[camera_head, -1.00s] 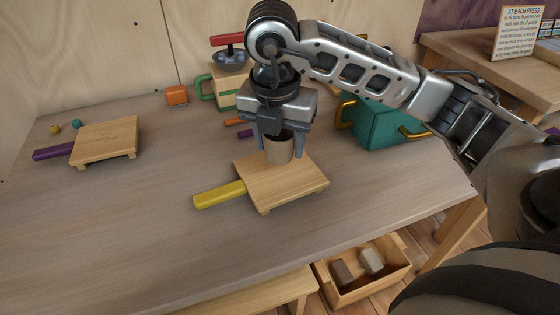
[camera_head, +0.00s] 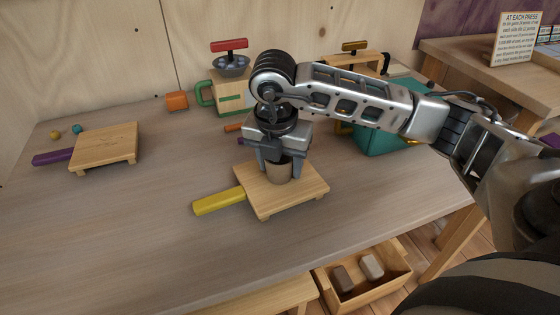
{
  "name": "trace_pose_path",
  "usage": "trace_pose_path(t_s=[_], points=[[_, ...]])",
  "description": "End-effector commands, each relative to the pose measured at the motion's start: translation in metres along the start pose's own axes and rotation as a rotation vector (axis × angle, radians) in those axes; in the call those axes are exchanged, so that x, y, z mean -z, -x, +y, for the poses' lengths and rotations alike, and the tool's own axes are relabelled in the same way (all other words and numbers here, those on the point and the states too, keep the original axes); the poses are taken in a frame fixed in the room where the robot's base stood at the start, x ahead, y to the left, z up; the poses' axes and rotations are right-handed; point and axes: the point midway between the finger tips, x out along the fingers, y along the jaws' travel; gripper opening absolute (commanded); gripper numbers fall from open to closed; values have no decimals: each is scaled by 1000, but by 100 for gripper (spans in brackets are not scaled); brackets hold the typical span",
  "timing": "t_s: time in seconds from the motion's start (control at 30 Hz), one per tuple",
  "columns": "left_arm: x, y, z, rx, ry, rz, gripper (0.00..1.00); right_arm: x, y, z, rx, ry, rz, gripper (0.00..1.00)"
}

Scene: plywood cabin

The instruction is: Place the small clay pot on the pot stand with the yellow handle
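The small clay pot (camera_head: 279,174) is brown and upright, on or just above the wooden top of the pot stand with the yellow handle (camera_head: 298,195). The yellow handle (camera_head: 219,201) points left. My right gripper (camera_head: 279,168) comes down from above with its fingers on both sides of the pot, and it appears shut on it. The fingers and palm hide the pot's upper part. I cannot tell for certain whether the pot's base touches the stand. My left gripper is not in view.
Another pot stand with a purple handle (camera_head: 104,147) is at the left. A wooden crate (camera_head: 365,290) sits below the table. The table's front left is clear.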

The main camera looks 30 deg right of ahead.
Motion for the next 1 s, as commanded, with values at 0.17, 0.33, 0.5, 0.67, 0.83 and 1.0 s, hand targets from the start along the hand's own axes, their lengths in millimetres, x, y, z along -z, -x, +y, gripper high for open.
trace_pose_path(t_s=[0.17, 0.33, 0.5, 0.67, 0.83, 1.0], points=[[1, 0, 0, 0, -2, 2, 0, 0, 0, 0, 0, 0, 1, 72], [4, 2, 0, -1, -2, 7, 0, 0, 1, 0, 0, 0, 1, 72], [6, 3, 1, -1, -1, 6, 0, -1, 15, 1, -4, 0, -2, 72], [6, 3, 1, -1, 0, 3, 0, 0, 48, 2, -6, 1, -1, 72], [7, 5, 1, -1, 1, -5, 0, -1, 87, 1, -5, 0, -3, 72], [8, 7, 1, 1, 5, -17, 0, -2, 114, 0, -2, 0, -3, 72]])
